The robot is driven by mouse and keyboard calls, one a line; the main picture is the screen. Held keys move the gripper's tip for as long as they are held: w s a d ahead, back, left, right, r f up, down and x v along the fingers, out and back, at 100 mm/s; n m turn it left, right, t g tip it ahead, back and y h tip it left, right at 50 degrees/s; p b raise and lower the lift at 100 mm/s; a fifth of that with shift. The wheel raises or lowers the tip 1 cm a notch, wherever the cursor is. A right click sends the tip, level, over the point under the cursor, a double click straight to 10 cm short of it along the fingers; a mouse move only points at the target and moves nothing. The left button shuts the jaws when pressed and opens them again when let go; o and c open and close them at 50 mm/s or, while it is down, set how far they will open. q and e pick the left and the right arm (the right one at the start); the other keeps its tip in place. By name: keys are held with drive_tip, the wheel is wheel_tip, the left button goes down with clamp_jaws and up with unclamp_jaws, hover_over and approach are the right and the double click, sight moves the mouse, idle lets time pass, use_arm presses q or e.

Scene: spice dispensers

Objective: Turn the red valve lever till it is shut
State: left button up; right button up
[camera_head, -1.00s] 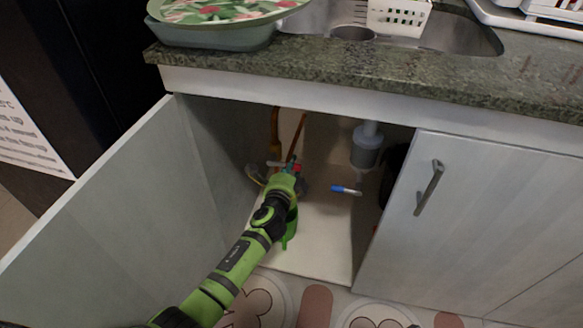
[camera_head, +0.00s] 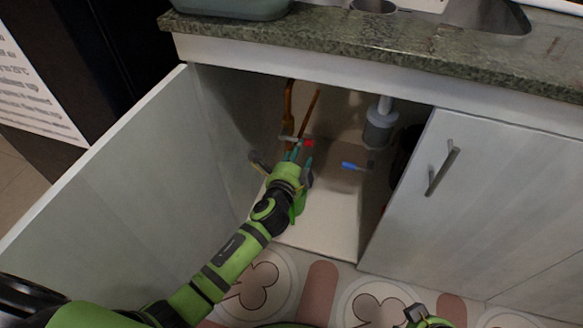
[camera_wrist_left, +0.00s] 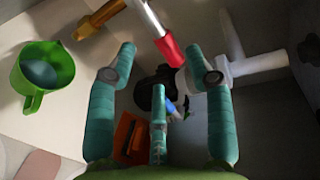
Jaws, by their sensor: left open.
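The red valve lever (camera_head: 309,143) is at the back of the open cabinet under the counter, beside the copper-coloured pipes. In the left wrist view its red grip (camera_wrist_left: 169,49) sits at the end of a silver bar. My left gripper (camera_head: 301,158) reaches into the cabinet, just below the lever. In the wrist view its teal fingers (camera_wrist_left: 160,66) are spread, with the red grip near the gap between the two upper fingertips. I cannot tell whether they touch it. My gripper and arm hide part of the cabinet floor.
The open cabinet door (camera_head: 105,180) stands left of my arm; the closed door (camera_head: 480,210) is at right. A drain trap (camera_head: 380,125) and blue-handled valve (camera_head: 354,166) are inside. A green jug (camera_wrist_left: 45,72) and white pipe (camera_wrist_left: 245,66) show in the wrist view.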

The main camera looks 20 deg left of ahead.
use_arm(q)
drive_tip(key=s+r, duration=0.1)
drive_tip(key=s, duration=0.5)
drive_tip(key=shift+s+r, duration=0.15)
drive_tip(key=shift+a, duration=0.15)
